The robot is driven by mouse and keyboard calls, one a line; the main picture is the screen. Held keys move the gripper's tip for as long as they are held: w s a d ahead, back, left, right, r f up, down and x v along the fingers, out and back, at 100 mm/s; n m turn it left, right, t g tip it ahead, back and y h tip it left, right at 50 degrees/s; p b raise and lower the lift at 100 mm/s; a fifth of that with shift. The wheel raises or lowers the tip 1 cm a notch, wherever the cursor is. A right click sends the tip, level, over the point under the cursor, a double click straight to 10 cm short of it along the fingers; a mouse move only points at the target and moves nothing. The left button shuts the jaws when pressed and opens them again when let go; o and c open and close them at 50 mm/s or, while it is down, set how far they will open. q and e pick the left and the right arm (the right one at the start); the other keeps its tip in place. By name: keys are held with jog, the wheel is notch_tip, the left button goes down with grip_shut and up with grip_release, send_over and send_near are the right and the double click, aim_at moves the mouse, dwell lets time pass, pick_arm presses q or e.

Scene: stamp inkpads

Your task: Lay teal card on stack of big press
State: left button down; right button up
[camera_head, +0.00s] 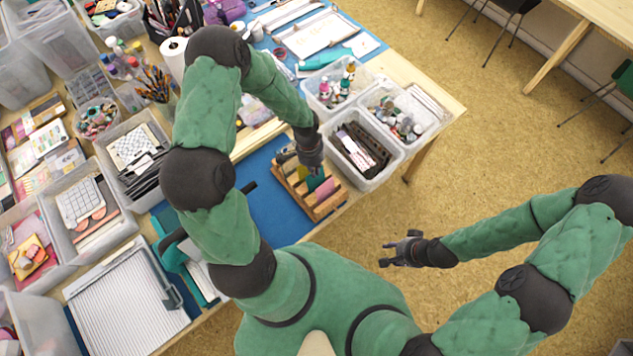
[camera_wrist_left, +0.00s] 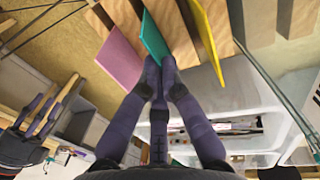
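The teal card (camera_head: 313,183) stands in a slotted wooden rack (camera_head: 329,203) between a pink card (camera_head: 324,190) and a yellow card. In the left wrist view the teal card (camera_wrist_left: 154,38) lies between the pink card (camera_wrist_left: 121,62) and the yellow card (camera_wrist_left: 207,40). My left gripper (camera_head: 309,166) is over the rack; its fingertips (camera_wrist_left: 160,66) are close together at the teal card's near edge and appear shut on it. My right gripper (camera_head: 388,254) is empty, with its fingers apart. A teal device with a black handle (camera_head: 172,241), possibly the big press, is partly hidden behind my left arm.
Clear bins (camera_head: 361,150) with supplies stand just beyond the rack. The blue mat (camera_head: 275,203) has bare room left of the rack. A ridged grey board (camera_head: 127,303) lies at the lower left. Open floor lies under my right gripper.

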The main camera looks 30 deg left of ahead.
pick_arm(q)
jog(key=shift+r, duration=0.1)
notch_tip(320, 180, up, 7)
jog(key=a+p, duration=0.1)
jog(key=p, duration=0.4)
jog(key=shift+w+r+p, duration=0.15)
jog(key=shift+w+p, duration=0.05)
jog(key=shift+p, duration=0.15)
jog(key=shift+a, duration=0.1)
dwell(0.4)
